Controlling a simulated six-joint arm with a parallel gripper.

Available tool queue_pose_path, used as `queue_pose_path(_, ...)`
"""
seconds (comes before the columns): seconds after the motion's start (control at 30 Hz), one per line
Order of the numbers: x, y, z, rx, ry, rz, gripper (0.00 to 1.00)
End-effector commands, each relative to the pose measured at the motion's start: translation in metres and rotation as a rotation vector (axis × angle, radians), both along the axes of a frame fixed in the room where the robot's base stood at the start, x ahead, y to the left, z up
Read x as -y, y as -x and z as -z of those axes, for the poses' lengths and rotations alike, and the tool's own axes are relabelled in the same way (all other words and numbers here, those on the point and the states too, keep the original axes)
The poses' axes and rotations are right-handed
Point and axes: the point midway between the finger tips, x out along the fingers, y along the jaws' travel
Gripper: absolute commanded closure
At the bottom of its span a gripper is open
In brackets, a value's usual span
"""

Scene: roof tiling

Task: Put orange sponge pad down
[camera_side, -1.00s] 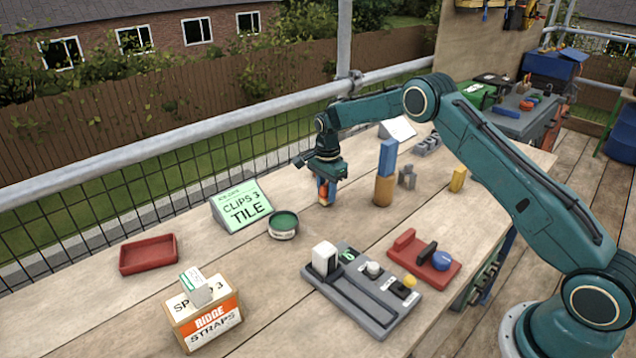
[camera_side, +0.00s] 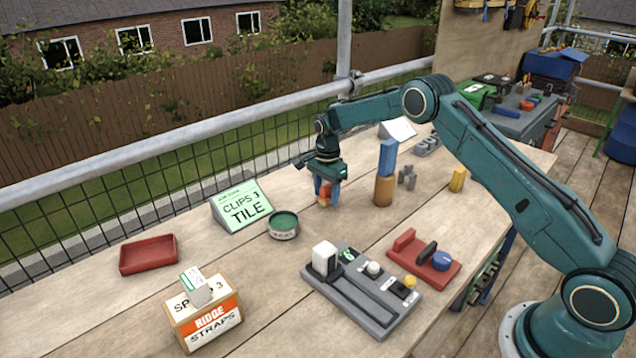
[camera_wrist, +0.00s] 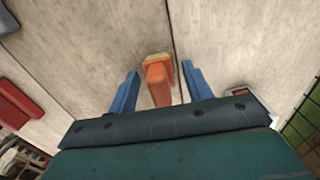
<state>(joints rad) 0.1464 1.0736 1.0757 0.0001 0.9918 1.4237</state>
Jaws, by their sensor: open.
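The orange sponge pad (camera_wrist: 157,83) has an orange grip and a yellowish base in the wrist view. It stands on the wooden table, between the two blue fingers of my gripper (camera_wrist: 157,90), with gaps on both sides. In the side view the orange pad (camera_side: 324,194) shows between the fingers of my gripper (camera_side: 325,196), partly hidden by them. My gripper is open around the pad and not closed on it.
A blue block on an orange-brown cylinder (camera_side: 384,190) stands just right of my gripper. A round green-topped tin (camera_side: 283,226) and the sign (camera_side: 241,206) are to the left. A red tray (camera_side: 149,254), a box (camera_side: 204,318) and a grey control panel (camera_side: 362,290) stand nearer the camera.

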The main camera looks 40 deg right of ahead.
Motion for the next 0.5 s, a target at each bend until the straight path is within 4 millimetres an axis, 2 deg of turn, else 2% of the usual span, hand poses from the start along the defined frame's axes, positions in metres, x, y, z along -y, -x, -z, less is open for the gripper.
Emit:
queue_pose_path(0.27, 0.000, -0.001, -0.023, 0.003, 0.000, 0.000, 0.50)
queue_pose_path(0.5, 0.000, -0.001, -0.060, 0.004, 0.001, 0.000, 0.50)
